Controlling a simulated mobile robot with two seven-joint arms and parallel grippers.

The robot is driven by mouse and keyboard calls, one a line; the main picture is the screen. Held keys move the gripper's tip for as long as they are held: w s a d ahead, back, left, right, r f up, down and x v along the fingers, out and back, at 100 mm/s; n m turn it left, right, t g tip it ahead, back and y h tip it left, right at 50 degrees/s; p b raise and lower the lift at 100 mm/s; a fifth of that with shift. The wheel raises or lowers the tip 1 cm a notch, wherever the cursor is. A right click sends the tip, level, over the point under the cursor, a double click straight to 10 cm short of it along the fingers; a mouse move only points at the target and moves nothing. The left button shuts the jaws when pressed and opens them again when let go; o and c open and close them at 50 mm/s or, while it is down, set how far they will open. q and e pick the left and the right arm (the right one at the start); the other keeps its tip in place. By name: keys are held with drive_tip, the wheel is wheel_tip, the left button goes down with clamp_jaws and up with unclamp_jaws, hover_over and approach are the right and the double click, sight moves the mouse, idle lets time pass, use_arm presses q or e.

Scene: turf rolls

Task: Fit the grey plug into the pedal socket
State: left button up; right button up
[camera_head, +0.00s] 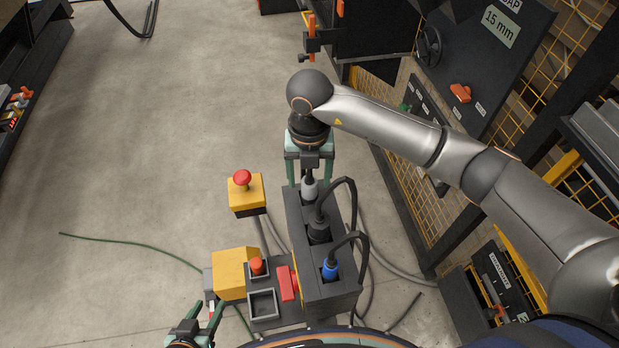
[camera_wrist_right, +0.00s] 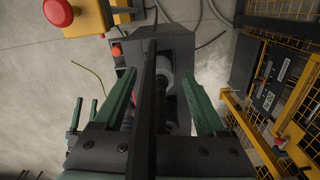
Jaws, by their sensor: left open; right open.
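A dark grey socket box (camera_head: 327,287) stands upright with several cabled plugs in its top. The grey plug (camera_head: 310,187) is in the far end of the row; a black plug (camera_head: 319,229) and a blue plug (camera_head: 330,268) are nearer. My right gripper (camera_head: 309,176) is open, pointing down, its fingers on either side of the grey plug. My left gripper (camera_head: 207,315) is open at the lower left, near a grey connector (camera_head: 208,283). I cannot tell which socket is the pedal's.
A yellow box (camera_head: 232,271), an orange-red button (camera_head: 257,265) and an empty square tray (camera_head: 262,304) sit left of the socket box. A red emergency button on a yellow housing (camera_head: 246,194) stands behind. A dark panel with yellow mesh is at right. The left floor is mostly clear.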

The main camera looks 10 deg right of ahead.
wheel_tip(320, 180, up, 11)
drive_tip(key=b, duration=0.1)
idle(0.7)
